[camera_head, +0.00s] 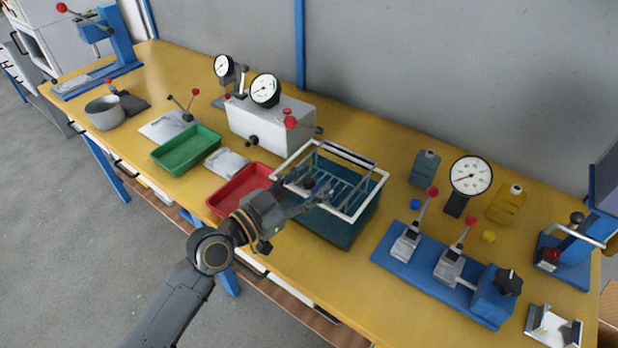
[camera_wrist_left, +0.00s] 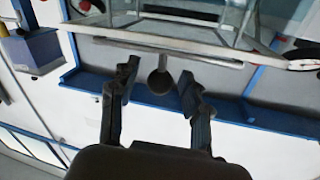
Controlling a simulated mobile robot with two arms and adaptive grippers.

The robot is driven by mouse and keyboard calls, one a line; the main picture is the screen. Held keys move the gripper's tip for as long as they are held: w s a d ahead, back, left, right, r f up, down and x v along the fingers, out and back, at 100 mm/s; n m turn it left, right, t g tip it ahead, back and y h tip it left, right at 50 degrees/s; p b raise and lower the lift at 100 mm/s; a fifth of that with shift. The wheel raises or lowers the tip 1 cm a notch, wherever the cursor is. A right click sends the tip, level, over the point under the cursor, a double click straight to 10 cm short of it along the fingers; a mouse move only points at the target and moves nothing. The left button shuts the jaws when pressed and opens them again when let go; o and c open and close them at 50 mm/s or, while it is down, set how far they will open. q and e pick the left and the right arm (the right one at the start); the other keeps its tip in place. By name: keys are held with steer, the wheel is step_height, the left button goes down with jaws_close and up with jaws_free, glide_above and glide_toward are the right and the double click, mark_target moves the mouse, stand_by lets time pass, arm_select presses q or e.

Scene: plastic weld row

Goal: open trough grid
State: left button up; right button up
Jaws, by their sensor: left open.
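The trough (camera_head: 333,231) is a teal bin on the yellow workbench, with a white-framed grid (camera_head: 281,168) across its top. I cannot tell whether the grid lies flat or is slightly raised. My left gripper (camera_head: 322,192) reaches over the front left side of the trough, close to the frame. In the left wrist view its two fingers (camera_wrist_left: 158,74) are apart, with a round black knob (camera_wrist_left: 160,82) between them. The knob sits on a short stem below a grey bar (camera_wrist_left: 170,53). Contact between fingers and knob is not visible. My right gripper is not in view.
A red tray (camera_head: 226,199) lies just left of the trough, partly behind my arm. A gauge box (camera_head: 272,126) stands behind it. A blue base with toggle clamps (camera_head: 420,262) is to the right. A green tray (camera_head: 186,150) is farther left. A grey wall closes the back.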

arm_select(q)
steer(key=shift+w+d, duration=0.1)
steer(key=shift+d, duration=0.05)
steer(key=shift+c, duration=0.2)
jaws_close()
